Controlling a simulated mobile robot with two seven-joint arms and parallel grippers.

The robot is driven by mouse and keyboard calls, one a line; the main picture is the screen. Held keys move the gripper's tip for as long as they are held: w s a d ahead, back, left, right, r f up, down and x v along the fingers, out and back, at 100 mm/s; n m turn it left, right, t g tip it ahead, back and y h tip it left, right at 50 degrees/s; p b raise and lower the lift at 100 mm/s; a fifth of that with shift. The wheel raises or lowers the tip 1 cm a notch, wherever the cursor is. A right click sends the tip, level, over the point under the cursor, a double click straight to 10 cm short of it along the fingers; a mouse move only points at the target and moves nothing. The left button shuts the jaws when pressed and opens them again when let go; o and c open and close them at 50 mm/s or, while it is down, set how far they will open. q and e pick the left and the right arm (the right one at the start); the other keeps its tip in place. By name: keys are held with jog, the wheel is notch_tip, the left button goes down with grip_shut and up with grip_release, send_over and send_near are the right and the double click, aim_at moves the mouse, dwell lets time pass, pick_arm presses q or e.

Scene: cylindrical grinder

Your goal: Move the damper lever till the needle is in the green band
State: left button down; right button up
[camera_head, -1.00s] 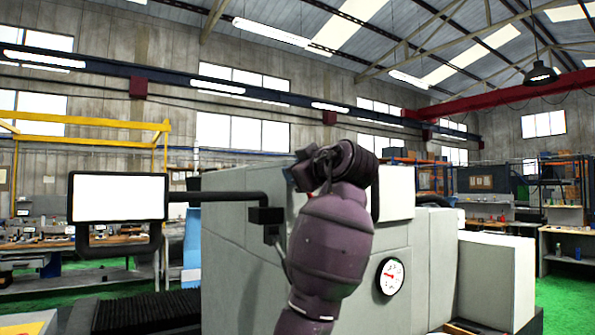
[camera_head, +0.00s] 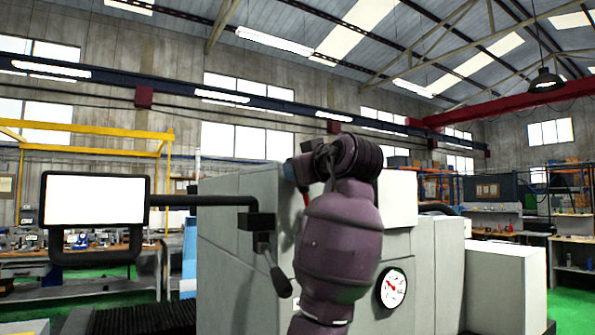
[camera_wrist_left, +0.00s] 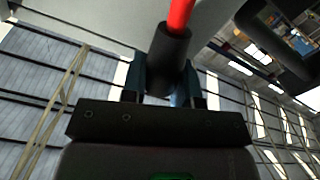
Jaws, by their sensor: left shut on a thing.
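My left gripper (camera_head: 301,172) is in front of the grey machine in the head view, its fingers partly hidden by my own wrist. In the left wrist view my left gripper (camera_wrist_left: 166,88) is shut on the dark grip of a lever (camera_wrist_left: 169,45). The lever's red rod (camera_wrist_left: 181,14) runs up out of that picture. A bit of red (camera_head: 306,198) shows beside my wrist in the head view. The round white dial (camera_head: 393,288) is on the machine's front, right of my forearm. Its red needle points to the upper left; a green band is too small to make out.
A screen (camera_head: 94,200) on a black arm stands out to the left. A pale cabinet (camera_head: 508,285) is at the right.

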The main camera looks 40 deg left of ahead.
pick_arm(q)
jog(key=c, duration=1.1)
grip_release()
jog(key=shift+o, duration=1)
pick_arm(e)
jog(key=shift+s+f, duration=0.15)
pick_arm(q)
jog(key=shift+d, duration=0.15)
jog(key=b+v, duration=0.2)
jog(key=v, duration=0.8)
jog(key=shift+s+d, duration=0.2)
jog(key=shift+d, duration=0.05)
pick_arm(e)
jog(key=shift+w+a+f, duration=0.1)
jog(key=shift+w+f, duration=0.4)
jog(key=shift+w, duration=0.05)
